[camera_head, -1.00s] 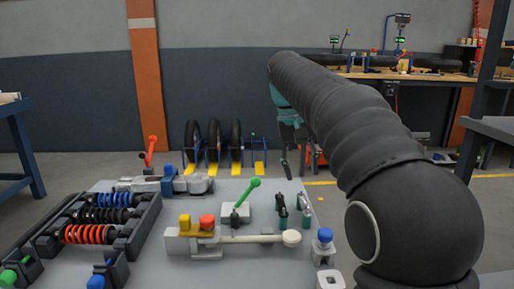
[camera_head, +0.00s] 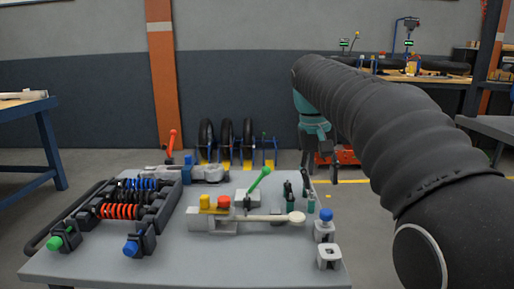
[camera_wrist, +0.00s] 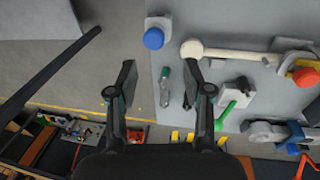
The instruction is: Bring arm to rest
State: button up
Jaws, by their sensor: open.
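My gripper (camera_head: 318,158) hangs from the teal wrist at the end of my black-sleeved arm, past the right side of the grey table (camera_head: 75,264) in the head view. In the wrist view my gripper (camera_wrist: 160,76) has its two dark fingers spread wide, with nothing held between them. A small clear and green item (camera_wrist: 165,88) shows below the gap, on the table near its edge. Whether the fingers are above the table edge or beyond it is hard to tell.
The table carries a rack of coloured springs (camera_head: 120,212), a green lever (camera_head: 259,181), a cream-handled clamp (camera_head: 262,218) and a blue knob (camera_head: 326,215). Tyres on a stand (camera_head: 227,143) are behind. A blue bench (camera_head: 50,145) stands left. Floor shows between table and tyres.

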jog(key=s+f+t+p, duration=0.1)
jog(key=s+f, duration=0.3)
jog(key=s, duration=0.4)
jog(key=s+d+f+t+y+p, duration=0.1)
jog(key=s+f, duration=0.3)
jog(key=s, duration=0.4)
jog(key=s+f+t+y+p, duration=0.1)
jog(key=s+f+t, duration=0.2)
jog(key=s, duration=0.5)
jog(key=shift+s+d+f, duration=0.15)
jog(key=shift+d+f, duration=0.25)
jog(key=shift+f, duration=0.5)
